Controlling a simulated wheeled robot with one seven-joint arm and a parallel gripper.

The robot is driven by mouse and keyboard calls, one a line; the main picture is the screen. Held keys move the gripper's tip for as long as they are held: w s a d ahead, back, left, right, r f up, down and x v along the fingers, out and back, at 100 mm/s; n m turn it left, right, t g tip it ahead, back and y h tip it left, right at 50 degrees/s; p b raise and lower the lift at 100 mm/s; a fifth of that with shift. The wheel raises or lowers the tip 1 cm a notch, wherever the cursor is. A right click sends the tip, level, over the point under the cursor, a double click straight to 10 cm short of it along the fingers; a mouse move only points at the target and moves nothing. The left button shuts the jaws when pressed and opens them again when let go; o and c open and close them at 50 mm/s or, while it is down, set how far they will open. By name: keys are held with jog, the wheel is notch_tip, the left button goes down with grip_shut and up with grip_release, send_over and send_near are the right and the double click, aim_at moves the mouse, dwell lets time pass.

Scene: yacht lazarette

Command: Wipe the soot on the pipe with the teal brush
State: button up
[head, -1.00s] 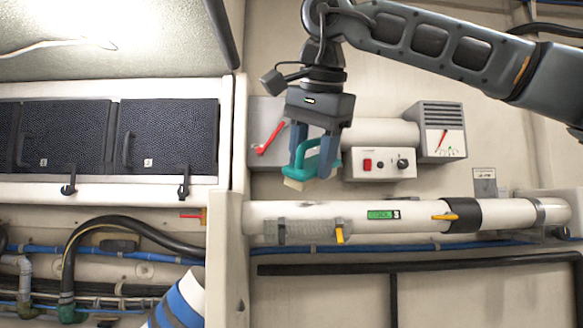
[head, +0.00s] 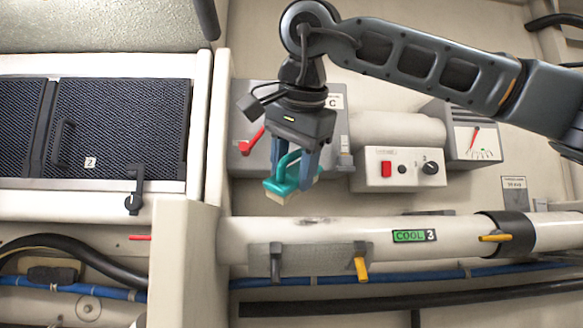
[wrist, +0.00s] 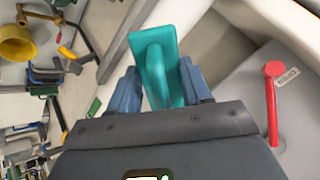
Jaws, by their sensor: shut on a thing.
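My gripper (head: 295,172) is shut on the handle of the teal brush (head: 282,187), which also shows in the wrist view (wrist: 155,42) between the blue fingers. The brush hangs with its pale bristles down, above the left part of the white pipe (head: 460,236) and apart from it in the head view. A faint dark smudge (head: 312,220), which looks like the soot, lies on the pipe's upper side below and right of the brush. The pipe has a green "COOL 3" label (head: 414,236).
A translucent plate (head: 318,257) with black and yellow levers sits at the pipe's lower front. A grey box with a red lever (head: 252,141) and a control box with a red switch (head: 386,168) are behind the gripper. A pale partition (head: 185,262) stands left of the pipe.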

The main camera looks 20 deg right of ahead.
aim_at(291, 195)
jog(key=shift+b+x, duration=0.75)
jog(key=shift+x, duration=2)
jog(key=shift+w+d+f, duration=0.15)
jog(key=shift+w+f, duration=0.05)
jog(key=shift+f, duration=0.2)
jog(key=shift+w+d+f, duration=0.1)
jog(key=shift+w+f, duration=0.05)
jog(key=shift+f, duration=0.3)
jog(key=shift+s+d+r+b, duration=0.1)
jog(key=shift+s+d+b, duration=0.15)
jog(key=shift+d, duration=0.6)
jog(key=shift+s+d+b, duration=0.1)
jog(key=shift+s+d, duration=0.3)
jog(key=shift+d, duration=0.4)
jog(key=shift+s+d, duration=0.3)
jog(key=shift+d, duration=0.85)
jog(key=shift+s+d, duration=0.3)
jog(key=shift+d, duration=0.85)
jog(key=shift+s+d, duration=0.35)
jog(key=shift+d, duration=0.75)
jog(key=shift+a, duration=0.1)
